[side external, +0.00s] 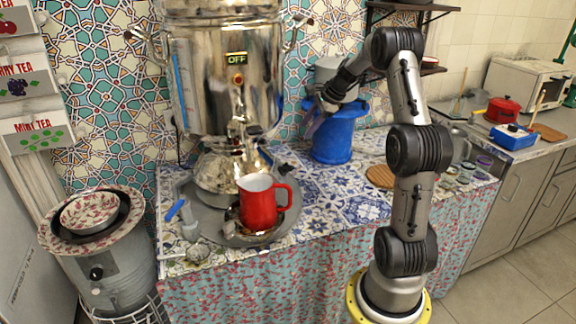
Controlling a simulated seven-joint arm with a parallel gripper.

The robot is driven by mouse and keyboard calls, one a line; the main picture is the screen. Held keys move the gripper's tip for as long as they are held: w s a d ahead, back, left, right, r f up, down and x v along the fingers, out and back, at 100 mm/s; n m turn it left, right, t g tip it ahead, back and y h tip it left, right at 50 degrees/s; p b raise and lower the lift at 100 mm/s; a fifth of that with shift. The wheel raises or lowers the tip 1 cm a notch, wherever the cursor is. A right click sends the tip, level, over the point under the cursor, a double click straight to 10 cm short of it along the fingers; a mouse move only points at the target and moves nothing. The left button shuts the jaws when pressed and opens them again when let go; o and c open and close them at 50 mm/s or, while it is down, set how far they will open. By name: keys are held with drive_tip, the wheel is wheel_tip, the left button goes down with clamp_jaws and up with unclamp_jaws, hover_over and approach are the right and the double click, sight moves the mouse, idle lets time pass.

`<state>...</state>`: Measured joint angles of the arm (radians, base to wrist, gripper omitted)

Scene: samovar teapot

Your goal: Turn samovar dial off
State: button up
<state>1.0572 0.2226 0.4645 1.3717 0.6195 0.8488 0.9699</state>
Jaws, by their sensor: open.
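The large shiny metal samovar (212,95) stands at the back of the tiled table. A small display (236,58) on its front reads OFF in yellow-green. A small round reddish dial or knob (238,79) sits just below the display; its exact setting is too small to tell. A spout and tap (247,130) show lower on the front. My gripper (315,118) is open, to the right of the samovar and in front of the blue pot, apart from the dial. I see nothing between its fingers, though they are small and dark here.
A blue pot (336,140) stands behind my gripper. A red pitcher (258,207) sits on a metal tray (285,218) in front of the samovar. A round wooden board (380,177) lies to the right. Patterned table surface (345,195) is clear between the tray and board.

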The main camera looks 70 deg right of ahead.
approach(288, 164)
drive_tip(key=x, duration=1)
drive_tip(key=shift+w+d+f, duration=0.15)
drive_tip(key=shift+d+f, duration=0.05)
drive_tip(key=shift+f, duration=0.05)
drive_tip(key=shift+c, duration=0.3)
clamp_jaws()
